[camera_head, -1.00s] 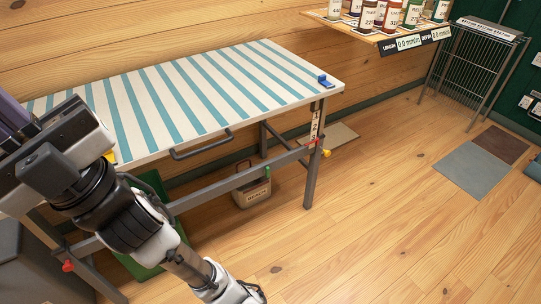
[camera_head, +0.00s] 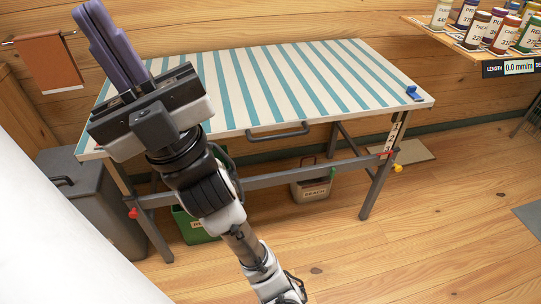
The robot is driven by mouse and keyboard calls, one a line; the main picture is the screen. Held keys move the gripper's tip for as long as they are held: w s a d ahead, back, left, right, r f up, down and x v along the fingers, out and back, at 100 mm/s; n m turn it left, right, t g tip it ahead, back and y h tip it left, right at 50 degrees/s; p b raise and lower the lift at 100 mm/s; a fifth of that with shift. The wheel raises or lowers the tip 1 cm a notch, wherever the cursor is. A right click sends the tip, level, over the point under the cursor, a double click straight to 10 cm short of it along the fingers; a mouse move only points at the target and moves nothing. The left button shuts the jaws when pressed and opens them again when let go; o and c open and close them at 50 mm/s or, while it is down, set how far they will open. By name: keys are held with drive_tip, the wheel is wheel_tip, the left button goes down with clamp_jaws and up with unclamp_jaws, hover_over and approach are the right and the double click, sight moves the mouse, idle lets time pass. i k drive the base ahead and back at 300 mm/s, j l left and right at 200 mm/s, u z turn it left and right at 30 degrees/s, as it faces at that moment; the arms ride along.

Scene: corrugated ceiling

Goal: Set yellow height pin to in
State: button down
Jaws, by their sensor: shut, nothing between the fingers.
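A small yellow knob, which looks like the yellow height pin (camera_head: 397,168), sits low on the right front leg of the striped table (camera_head: 300,75), below the numbered scale strip (camera_head: 392,134). I cannot tell whether it is in or out. My gripper (camera_head: 90,12) is raised at the upper left, over the table's left end in the picture, far from the yellow knob. Its purple fingers are together and hold nothing. My arm hides part of the table's left front and legs.
A blue clamp (camera_head: 413,93) is on the table's right corner. A grey bin (camera_head: 90,200) stands at left; a green crate (camera_head: 190,228) and a grey crate (camera_head: 312,187) lie beneath. Floor at front right is clear.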

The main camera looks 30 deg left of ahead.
sight(398, 168)
drive_tip(key=i+l+z, duration=0.2)
drive_tip(key=i+z, duration=0.15)
drive_tip(key=i, duration=0.4)
drive_tip(key=i+z, duration=0.3)
drive_tip(key=i, duration=0.45)
